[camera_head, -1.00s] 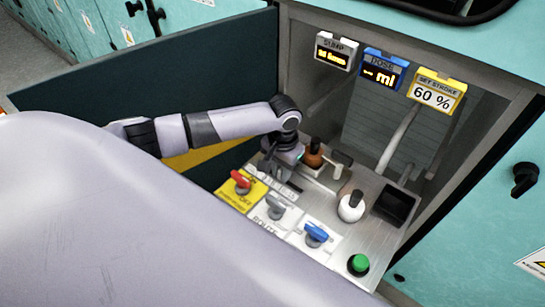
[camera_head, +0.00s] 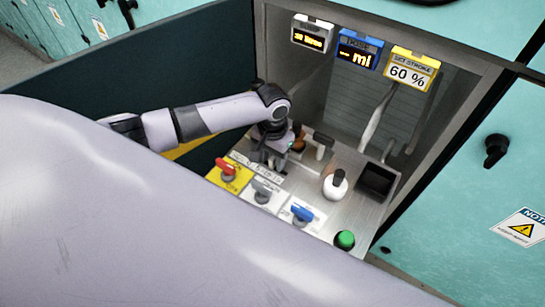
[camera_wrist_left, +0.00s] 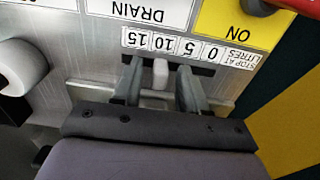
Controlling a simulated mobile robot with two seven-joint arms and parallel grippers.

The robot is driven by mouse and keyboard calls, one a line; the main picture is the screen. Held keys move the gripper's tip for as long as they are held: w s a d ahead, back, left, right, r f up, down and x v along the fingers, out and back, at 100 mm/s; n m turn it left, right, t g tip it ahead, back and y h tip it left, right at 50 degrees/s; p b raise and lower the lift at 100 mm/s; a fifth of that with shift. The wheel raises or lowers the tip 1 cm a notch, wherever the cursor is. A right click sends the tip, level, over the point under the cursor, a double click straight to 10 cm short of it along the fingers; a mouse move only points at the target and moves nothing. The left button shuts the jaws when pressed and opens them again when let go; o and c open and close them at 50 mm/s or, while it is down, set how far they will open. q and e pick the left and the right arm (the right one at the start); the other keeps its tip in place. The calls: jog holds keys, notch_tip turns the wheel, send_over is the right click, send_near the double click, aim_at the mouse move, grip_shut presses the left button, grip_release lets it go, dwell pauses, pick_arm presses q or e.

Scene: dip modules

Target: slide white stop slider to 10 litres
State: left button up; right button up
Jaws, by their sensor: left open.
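The white stop slider (camera_wrist_left: 161,74) shows in the left wrist view as a small white block in a dark slot. It stands beside the "10" on the scale strip (camera_wrist_left: 176,47), which reads upside down as STOP AT LITRES with 0, 5, 10, 15. My left gripper (camera_head: 268,158) is open over the panel in the head view. In the wrist view its two fingers stand on either side of the slider, with a small gap on each side. The head view hides the slider behind the gripper. My right gripper is in neither view.
A brown-knobbed lever (camera_head: 298,136) stands close beside the gripper. A dark bin (camera_head: 376,180) is at right.

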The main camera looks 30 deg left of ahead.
aim_at(273, 158)
pick_arm(q)
notch_tip(273, 158, up, 7)
jog(key=shift+f+p, duration=0.1)
jog(key=shift+p, duration=0.2)
dwell(0.5)
